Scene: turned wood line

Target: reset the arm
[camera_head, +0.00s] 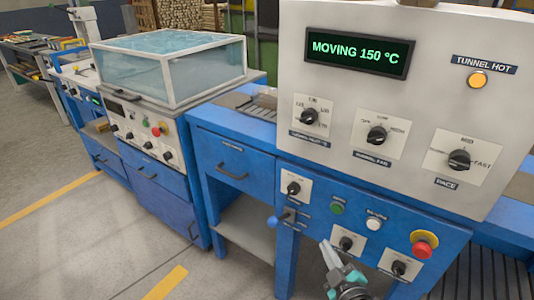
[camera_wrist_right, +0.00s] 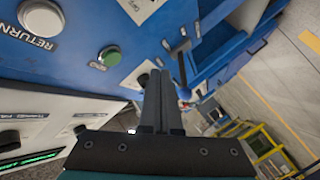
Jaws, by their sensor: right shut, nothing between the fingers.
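My right gripper (camera_head: 326,248) comes up from the bottom edge of the head view, in front of the blue machine's lower control panel (camera_head: 325,215). In the right wrist view the two fingers of the right gripper (camera_wrist_right: 158,80) lie together, with nothing between them. The fingertips appear close to the knobs in the head view, but I cannot tell whether they touch anything. My left gripper is not in view.
The machine's display (camera_head: 357,52) reads "MOVING 150 °C" and an orange lamp (camera_head: 477,80) labelled "TUNNEL HOT" is lit. A red stop button (camera_head: 424,244) and a blue ball-ended lever (camera_head: 273,222) sit near the gripper. Open floor (camera_head: 120,235) lies at the left.

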